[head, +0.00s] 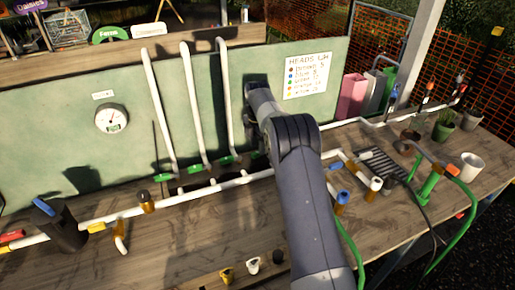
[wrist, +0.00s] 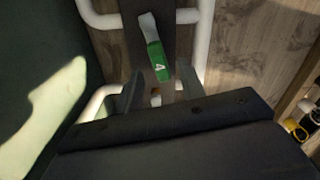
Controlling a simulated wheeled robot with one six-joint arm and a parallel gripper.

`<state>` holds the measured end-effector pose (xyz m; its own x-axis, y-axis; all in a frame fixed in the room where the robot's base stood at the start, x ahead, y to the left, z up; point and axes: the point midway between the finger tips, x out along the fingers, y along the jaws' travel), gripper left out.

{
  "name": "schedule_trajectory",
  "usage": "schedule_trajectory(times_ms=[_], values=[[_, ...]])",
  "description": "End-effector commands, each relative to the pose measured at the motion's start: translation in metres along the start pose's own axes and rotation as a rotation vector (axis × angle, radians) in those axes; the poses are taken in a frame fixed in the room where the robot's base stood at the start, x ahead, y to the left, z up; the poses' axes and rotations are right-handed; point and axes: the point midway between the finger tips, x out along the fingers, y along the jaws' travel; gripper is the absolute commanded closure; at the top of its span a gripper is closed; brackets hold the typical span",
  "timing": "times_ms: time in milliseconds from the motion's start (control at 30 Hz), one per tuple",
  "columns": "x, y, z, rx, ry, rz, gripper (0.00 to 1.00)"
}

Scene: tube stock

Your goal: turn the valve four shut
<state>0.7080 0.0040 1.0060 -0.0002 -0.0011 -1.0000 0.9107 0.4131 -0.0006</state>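Valve four's lever (wrist: 156,55) shows in the wrist view, a green grip marked 4 with a pale upper end. It slants slightly, its green end pointing down toward my fingers. My gripper (wrist: 160,88) has two grey fingers standing apart with an empty-looking gap between them. The green end lies just beyond or at the mouth of this gap; I cannot tell whether a finger touches it. Three other green levers (head: 193,171) show left of my arm on the white pipework.
White pipes (wrist: 203,45) run close on both sides of the lever. A green back panel (head: 50,140) with a gauge (head: 111,118) stands behind. A dark cup (head: 65,225) and capped pipe stubs (head: 342,198) stand on the wooden bench (head: 190,240).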

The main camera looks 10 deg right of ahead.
Motion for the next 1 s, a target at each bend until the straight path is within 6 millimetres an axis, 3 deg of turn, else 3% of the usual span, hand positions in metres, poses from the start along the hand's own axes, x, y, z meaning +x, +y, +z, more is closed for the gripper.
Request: schedule_trajectory(times_ms=[200,533,1000], values=[[0.021,0.0,0.0,0.001,0.0,-0.001,0.62],[0.024,0.0,0.0,0.001,-0.001,0.001,0.63],[0.023,0.0,0.0,0.001,-0.001,0.001,1.0]])
